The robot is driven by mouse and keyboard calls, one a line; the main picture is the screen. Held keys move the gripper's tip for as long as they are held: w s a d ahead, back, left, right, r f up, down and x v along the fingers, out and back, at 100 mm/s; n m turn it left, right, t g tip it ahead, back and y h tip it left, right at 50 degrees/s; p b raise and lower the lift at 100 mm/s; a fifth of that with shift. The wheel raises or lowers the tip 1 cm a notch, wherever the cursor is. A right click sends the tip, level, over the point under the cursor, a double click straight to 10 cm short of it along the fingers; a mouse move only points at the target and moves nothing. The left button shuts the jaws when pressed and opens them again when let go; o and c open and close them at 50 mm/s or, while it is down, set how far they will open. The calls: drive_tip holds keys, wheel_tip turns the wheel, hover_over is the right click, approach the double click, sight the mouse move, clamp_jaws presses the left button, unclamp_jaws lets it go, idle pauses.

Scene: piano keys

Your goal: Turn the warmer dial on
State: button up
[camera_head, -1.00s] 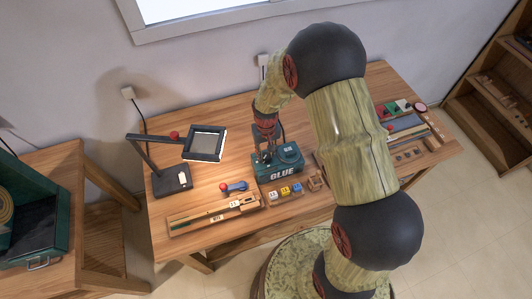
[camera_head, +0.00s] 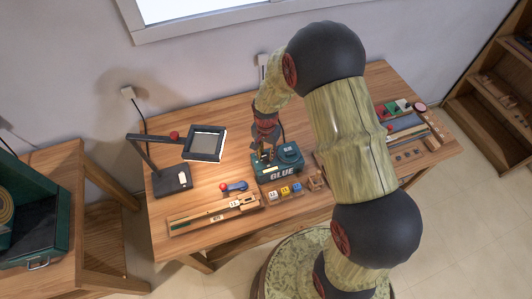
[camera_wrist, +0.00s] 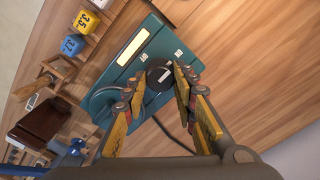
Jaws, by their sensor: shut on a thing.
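The warmer is a teal box marked GLUE (camera_head: 283,172) on the workbench, with a round lid on its right part. In the wrist view, its teal top (camera_wrist: 112,77) carries a pale cream strip and small white marks. Its black round dial (camera_wrist: 160,74) with a white pointer line sits between my fingertips. My gripper (camera_wrist: 159,76), with yellow-sided fingers, is shut on the dial from above. In the head view, my gripper (camera_head: 263,153) is over the left part of the warmer, and the dial is too small to tell there.
Number blocks (camera_head: 284,191) sit in front of the warmer. A magnifier lamp (camera_head: 204,143) stands to the left, with a red-ended blue tool (camera_head: 235,186) nearer. A dark cable runs behind the warmer. The bench (camera_head: 230,110) is bare behind the lamp.

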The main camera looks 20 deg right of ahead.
sight(266, 155)
idle(0.5)
drive_tip(key=o, duration=1.2)
drive_tip(key=shift+c, duration=0.2)
wheel_tip(266, 155, up, 12)
